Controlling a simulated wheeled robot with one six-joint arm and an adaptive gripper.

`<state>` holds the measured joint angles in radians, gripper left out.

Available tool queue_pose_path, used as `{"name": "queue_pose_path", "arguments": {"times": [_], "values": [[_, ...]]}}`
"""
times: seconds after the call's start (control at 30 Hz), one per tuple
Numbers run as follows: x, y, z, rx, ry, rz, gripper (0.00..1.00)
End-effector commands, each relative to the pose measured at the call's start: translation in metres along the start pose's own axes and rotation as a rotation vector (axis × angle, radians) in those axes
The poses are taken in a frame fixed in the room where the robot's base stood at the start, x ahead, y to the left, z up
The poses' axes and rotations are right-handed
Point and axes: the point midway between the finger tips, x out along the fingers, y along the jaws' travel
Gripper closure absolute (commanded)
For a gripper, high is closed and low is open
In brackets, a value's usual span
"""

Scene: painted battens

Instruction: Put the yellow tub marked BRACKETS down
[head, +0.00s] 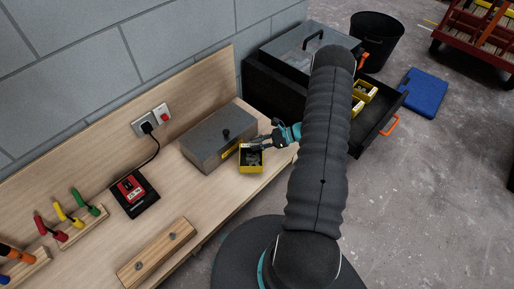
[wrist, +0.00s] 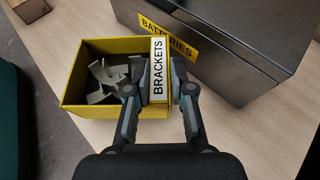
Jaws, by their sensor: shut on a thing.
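The yellow tub marked BRACKETS (wrist: 84,47) holds several grey metal brackets (wrist: 108,78). In the head view the tub (head: 250,169) is at the right end of the wooden bench, in front of the grey box. My gripper (wrist: 159,75) is shut on the tub's labelled wall, one finger on each side; the label faces up. In the head view my gripper (head: 256,144) reaches in from the right. The tub is over the bench top or resting on it; I cannot tell which.
A grey lidded box marked BATTERIES (head: 216,137) stands right beside the tub. A red device on a black base (head: 133,192), a wooden batten (head: 157,254) and racked tools (head: 70,222) occupy the bench further left. An open black drawer (head: 378,122) holds yellow tubs beyond the bench.

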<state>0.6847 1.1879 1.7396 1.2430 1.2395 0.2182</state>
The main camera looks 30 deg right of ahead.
Motion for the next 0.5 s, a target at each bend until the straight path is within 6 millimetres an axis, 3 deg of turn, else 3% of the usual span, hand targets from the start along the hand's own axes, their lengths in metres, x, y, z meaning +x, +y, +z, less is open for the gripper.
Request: {"name": "queue_pose_path", "arguments": {"times": [0.17, 0.5], "values": [[0.009, 0.000, -0.022, 0.001, -0.001, 0.001, 1.00], [0.010, 0.000, -0.025, 0.000, 0.000, 0.000, 1.00]]}}
